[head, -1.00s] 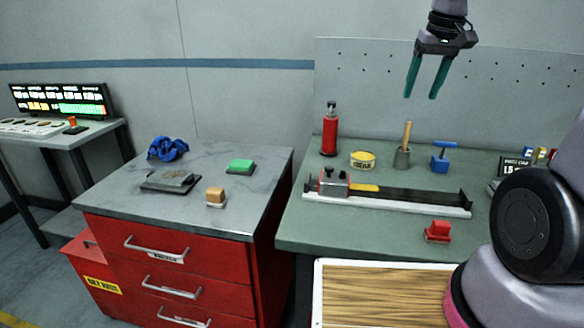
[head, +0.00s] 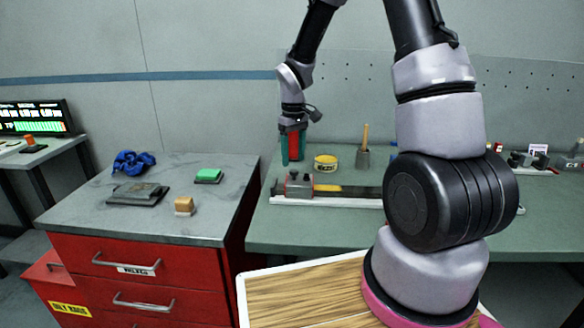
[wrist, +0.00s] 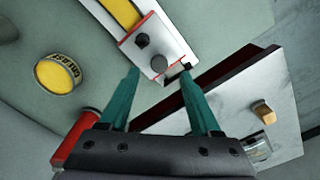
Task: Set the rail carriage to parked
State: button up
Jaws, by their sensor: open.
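The rail carriage (head: 299,186), a grey block with knobs on top, sits near the left end of the white rail (head: 335,202). A yellow strip (head: 334,188) extends right from it. My arm hides the rail's right part. My gripper (head: 292,161) is open and empty, pointing down above the carriage, with the red bottle behind it. In the wrist view, the carriage (wrist: 148,42) has red edges, a black knob and a grey knob. The grey knob (wrist: 159,63) appears between the fingertips of my gripper (wrist: 160,70). Contact cannot be told.
The red bottle (wrist: 75,145) stands near the rail's left end.

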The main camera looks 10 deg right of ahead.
aim_at(294, 171)
jog(key=shift+f, duration=2.05)
grip_shut()
